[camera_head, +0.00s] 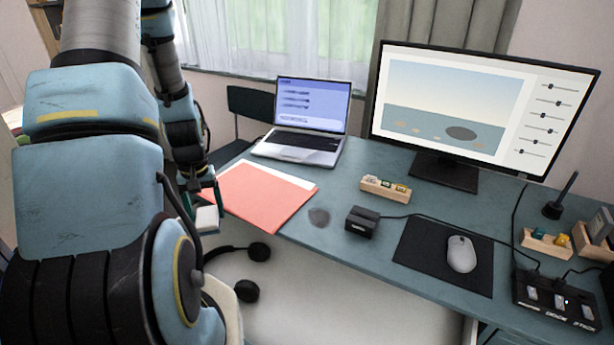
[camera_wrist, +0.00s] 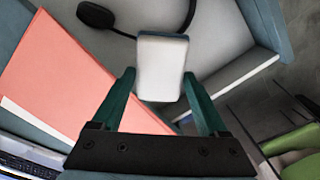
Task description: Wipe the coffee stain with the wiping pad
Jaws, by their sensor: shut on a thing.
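In the wrist view the pad (camera_wrist: 161,68) sits between the two green fingertips of my gripper (camera_wrist: 160,82). My gripper holds it near the desk's left front edge, beside the red folder. The coffee stain (camera_head: 319,217) is a small dark patch on the blue-grey desk, right of the folder and apart from the pad. The stain does not show in the wrist view.
The red folder (camera_head: 262,199) lies between pad and stain. A small black box (camera_head: 361,222) stands just right of the stain, with a wooden holder (camera_head: 386,188) behind. A laptop (camera_head: 305,140), monitor (camera_head: 455,110) and mouse (camera_head: 461,254) are farther off.

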